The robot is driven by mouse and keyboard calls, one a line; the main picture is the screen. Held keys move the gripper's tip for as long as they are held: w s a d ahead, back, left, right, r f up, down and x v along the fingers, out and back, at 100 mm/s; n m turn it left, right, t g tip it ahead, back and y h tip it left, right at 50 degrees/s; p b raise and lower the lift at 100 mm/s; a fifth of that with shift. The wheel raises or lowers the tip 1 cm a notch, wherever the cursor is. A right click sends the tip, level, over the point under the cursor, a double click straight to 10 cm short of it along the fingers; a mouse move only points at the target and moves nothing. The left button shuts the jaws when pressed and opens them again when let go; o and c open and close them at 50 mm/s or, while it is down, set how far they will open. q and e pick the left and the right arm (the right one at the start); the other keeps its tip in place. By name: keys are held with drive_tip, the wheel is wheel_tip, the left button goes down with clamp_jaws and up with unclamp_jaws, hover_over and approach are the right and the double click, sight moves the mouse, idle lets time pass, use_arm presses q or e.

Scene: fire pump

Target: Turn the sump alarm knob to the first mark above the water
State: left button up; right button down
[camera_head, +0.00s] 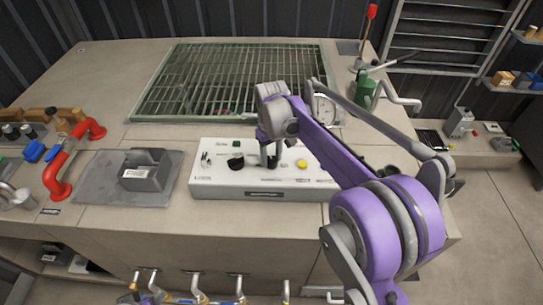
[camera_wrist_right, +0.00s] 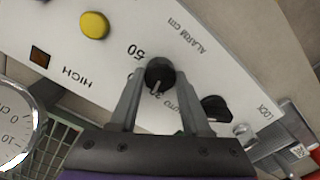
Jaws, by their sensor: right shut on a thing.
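A light control box (camera_head: 220,180) stands on the bench in the head view. My right gripper (camera_head: 269,157) reaches down onto its top and mostly hides the alarm knob there. In the right wrist view the round black alarm knob (camera_wrist_right: 159,73), with a pale pointer line, sits between the two fingers of my right gripper (camera_wrist_right: 160,88), which is shut on it. "ALARM cm" and "50" are printed beside it; other scale marks are hidden or too small to read. The sump grating (camera_head: 230,85) lies behind the box; no water level is readable. My left gripper is out of view.
A second black knob (camera_head: 236,162) and a yellow button (camera_head: 301,164) flank the alarm knob. A round gauge (camera_head: 325,108) stands behind my right arm. A grey holder (camera_head: 146,172) on a mat and a red pipe (camera_head: 60,170) are to the left.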

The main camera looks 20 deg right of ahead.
sight(271, 159)
drive_tip(key=shift+n, duration=1.3)
drive_tip(key=shift+c, duration=1.8)
unclamp_jaws()
drive_tip(key=shift+r, duration=0.1)
wheel_tip(271, 159, up, 11)
drive_tip(key=shift+p, duration=0.45)
